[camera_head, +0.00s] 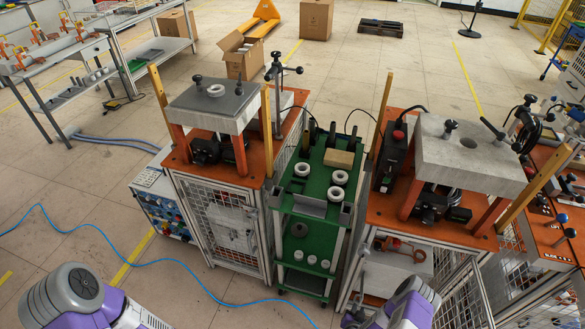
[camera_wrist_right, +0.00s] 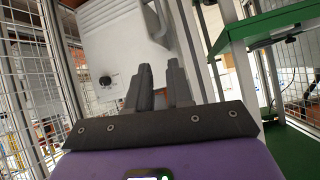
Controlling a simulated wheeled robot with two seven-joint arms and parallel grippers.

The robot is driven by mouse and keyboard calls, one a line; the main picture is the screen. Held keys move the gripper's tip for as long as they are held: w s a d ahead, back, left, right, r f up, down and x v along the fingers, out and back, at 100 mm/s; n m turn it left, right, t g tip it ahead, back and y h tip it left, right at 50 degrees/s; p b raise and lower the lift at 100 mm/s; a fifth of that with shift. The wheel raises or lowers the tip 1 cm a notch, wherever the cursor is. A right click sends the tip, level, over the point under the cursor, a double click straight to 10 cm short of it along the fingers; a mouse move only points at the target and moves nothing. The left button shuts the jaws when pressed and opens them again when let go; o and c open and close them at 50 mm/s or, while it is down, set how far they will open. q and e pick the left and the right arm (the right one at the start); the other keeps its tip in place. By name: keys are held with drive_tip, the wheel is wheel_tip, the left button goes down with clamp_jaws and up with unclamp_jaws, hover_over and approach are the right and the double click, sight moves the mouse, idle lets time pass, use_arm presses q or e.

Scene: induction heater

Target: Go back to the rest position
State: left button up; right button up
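My right gripper (camera_head: 362,285) is low at the front, before the right-hand stand and near the green cart. In the right wrist view, my right gripper (camera_wrist_right: 160,66) has its two dark fingers apart with a gap between them. Nothing is held in the gap. A pale grey box-like unit (camera_wrist_right: 125,45) is beyond the fingers; contact cannot be told. Of my left arm, only a purple and grey link shows at the lower left of the head view. My left gripper is out of the frame.
A green cart (camera_head: 313,208) holding several pale rings stands between the left heater stand (camera_head: 215,185) and the right heater stand (camera_head: 440,220). A white ring (camera_head: 215,90) lies on the left heater. A blue hose (camera_head: 140,262) crosses the floor. Open floor lies at the left.

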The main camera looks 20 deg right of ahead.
drive_tip(key=w+a+r+n+g+y, duration=0.1)
drive_tip(key=w+a+r+n+y, duration=0.2)
drive_tip(key=a, duration=0.4)
drive_tip(key=w+a+r+g+y, duration=0.1)
drive_tip(key=w+a+r+y, duration=0.1)
drive_tip(key=a+r+y, duration=0.35)
drive_tip(key=s+a+r+n+g+y, duration=0.1)
drive_tip(key=s+a+r+n+g, duration=0.1)
drive_tip(key=s+a+r, duration=0.3)
drive_tip(key=s+a+r+n+g+y, duration=0.1)
drive_tip(key=s+a+r+g, duration=0.3)
drive_tip(key=a, duration=0.6)
wheel_tip(320, 180, up, 2)
drive_tip(key=shift+s+n+y, duration=0.35)
drive_tip(key=shift+s+n, duration=0.15)
drive_tip(key=shift+s, duration=0.25)
